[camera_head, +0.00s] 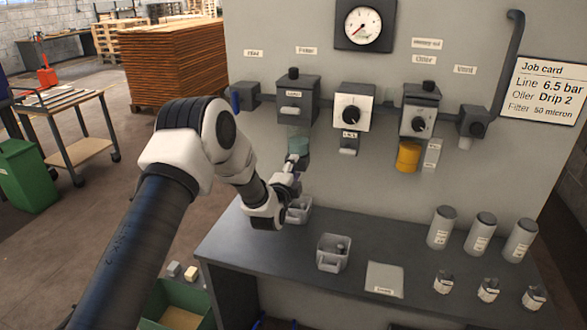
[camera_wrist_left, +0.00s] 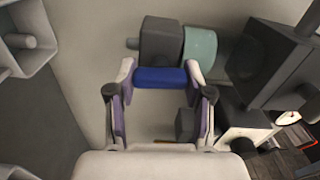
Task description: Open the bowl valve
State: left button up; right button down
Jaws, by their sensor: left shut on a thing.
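The filter bowl is a pale teal cylinder (camera_head: 300,146) under a dark filter housing (camera_head: 297,98) on the grey panel. In the left wrist view the teal bowl (camera_wrist_left: 200,47) lies between the large dark housing (camera_wrist_left: 262,60) and a small dark valve block (camera_wrist_left: 161,42) with a short spout. A blue handle (camera_wrist_left: 160,77) crosses in front of the valve block. My left gripper (camera_head: 294,164) is at the bowl's lower end. In the left wrist view its fingers (camera_wrist_left: 160,88) are shut on the blue handle, one at each end. The valve is hidden in the head view. My right gripper is not in view.
Below stands a dark bench (camera_head: 300,262) with an open grey cup (camera_head: 333,252), a flat plate (camera_head: 384,279) and several canisters. A regulator (camera_head: 353,107) and an oiler with a yellow bowl (camera_head: 408,155) sit right of the filter. A green bin (camera_head: 160,305) stands below left.

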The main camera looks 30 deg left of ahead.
pick_arm(q)
jog(key=shift+m, duration=0.5)
jog(key=o, duration=1.2)
jog(key=v, duration=1.2)
jog(key=shift+f, duration=0.1)
